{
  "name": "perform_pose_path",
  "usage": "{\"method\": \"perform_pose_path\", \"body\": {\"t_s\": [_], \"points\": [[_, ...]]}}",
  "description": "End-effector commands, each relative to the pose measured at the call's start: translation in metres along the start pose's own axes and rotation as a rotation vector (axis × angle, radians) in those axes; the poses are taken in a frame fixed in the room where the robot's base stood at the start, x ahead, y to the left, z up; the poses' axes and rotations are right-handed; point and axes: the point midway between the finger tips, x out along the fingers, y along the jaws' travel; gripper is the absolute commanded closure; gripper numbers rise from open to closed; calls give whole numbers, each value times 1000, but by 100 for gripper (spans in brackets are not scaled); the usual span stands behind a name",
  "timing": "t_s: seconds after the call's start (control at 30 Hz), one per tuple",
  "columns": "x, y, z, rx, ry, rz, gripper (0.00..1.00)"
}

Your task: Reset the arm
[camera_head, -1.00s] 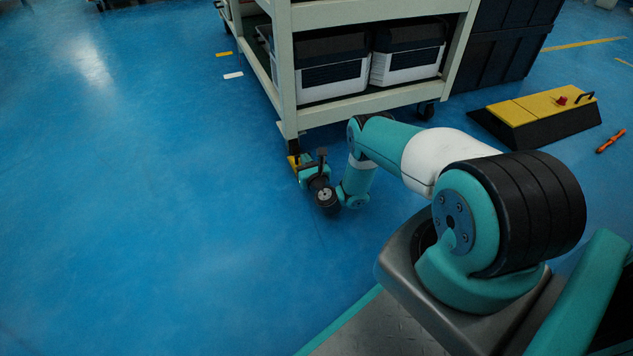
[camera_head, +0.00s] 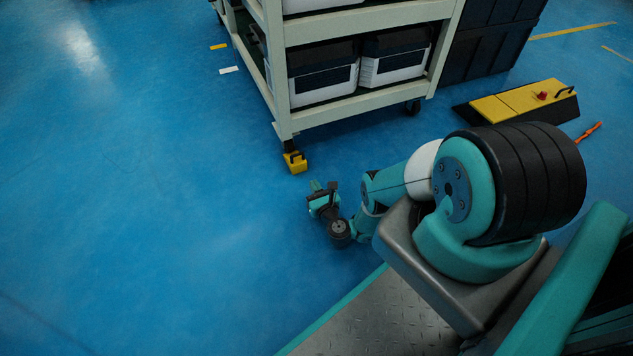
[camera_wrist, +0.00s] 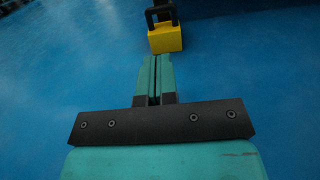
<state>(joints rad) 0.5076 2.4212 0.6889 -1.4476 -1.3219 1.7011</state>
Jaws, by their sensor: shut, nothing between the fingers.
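My gripper (camera_head: 318,188) is low over the blue floor in the head view, in front of the rack's near corner and apart from it. In the wrist view my gripper's two teal fingers (camera_wrist: 153,75) lie side by side, shut, with nothing between them. Beyond the fingertips is a yellow block with a black handle (camera_wrist: 165,38). The same yellow block (camera_head: 295,163) is at the foot of the rack's near leg in the head view.
A cream rack (camera_head: 350,108) on casters holds black and white boxes (camera_head: 322,72). Dark crates (camera_head: 490,45) stand behind it. A yellow and black ramp-like block (camera_head: 520,103) and an orange tool (camera_head: 588,132) are on the floor at right. The floor at left is clear.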

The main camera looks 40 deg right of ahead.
Motion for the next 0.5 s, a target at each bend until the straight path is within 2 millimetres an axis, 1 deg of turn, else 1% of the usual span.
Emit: {"method": "perform_pose_path", "body": {"t_s": [0.03,0.13,0.5], "points": [[-5,0,3,0,1,0,100],[-10,0,1,0,0,1,100],[-11,0,0,0,0,1,100]]}}
